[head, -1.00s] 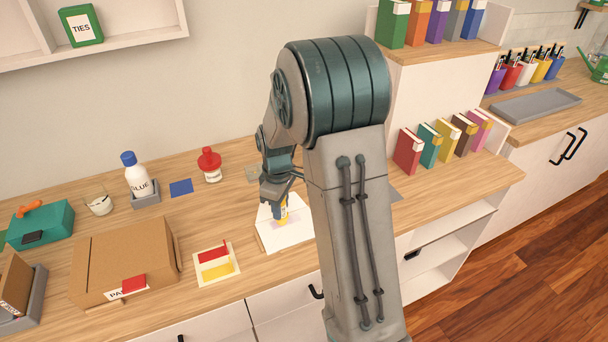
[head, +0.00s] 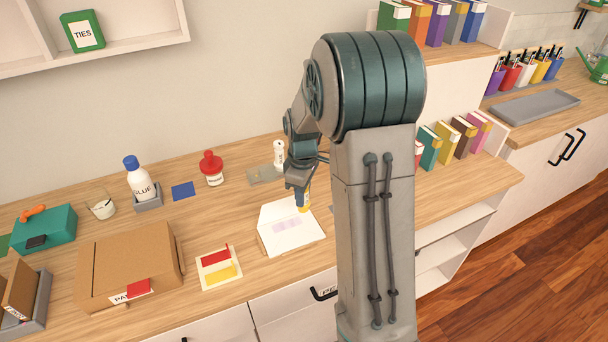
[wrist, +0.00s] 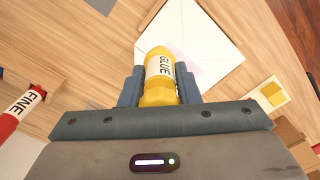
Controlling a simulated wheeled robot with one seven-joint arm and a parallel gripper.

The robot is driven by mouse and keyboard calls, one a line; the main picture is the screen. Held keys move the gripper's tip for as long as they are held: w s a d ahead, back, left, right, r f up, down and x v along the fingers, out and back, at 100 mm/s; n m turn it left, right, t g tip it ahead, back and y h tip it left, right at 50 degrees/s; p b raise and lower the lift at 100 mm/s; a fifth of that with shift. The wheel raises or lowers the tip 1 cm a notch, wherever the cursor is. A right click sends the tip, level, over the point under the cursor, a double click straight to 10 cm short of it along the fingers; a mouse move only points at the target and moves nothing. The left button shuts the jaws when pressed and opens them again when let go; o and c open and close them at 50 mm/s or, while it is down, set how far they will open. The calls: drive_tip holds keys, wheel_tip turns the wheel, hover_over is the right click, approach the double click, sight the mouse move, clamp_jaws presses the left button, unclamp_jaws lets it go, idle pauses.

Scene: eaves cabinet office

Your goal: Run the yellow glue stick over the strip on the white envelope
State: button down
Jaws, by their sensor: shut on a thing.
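The white envelope (head: 293,239) lies on the wooden counter with its flap side toward the wall. A pale pinkish strip (head: 286,225) shows on it, clear of the stick in the head view. My gripper (head: 302,189) is above the envelope's upper right edge. It is shut on the yellow glue stick (head: 305,203), which points down. In the wrist view the glue stick (wrist: 158,72) sits between both fingers, its far end over the envelope (wrist: 213,30) and beside the partly hidden strip (wrist: 190,65). I cannot tell whether its tip touches the paper.
A white card with red and yellow pieces (head: 207,284) lies left of the envelope, and a cardboard box (head: 128,262) beyond it. A red-capped bottle (head: 212,170), a glue bottle (head: 138,180) and a small white bottle (head: 279,152) stand behind. Counter between card and envelope is bare.

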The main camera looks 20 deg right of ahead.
drive_tip(key=shift+r+p, duration=1.25)
drive_tip(key=shift+r, duration=0.95)
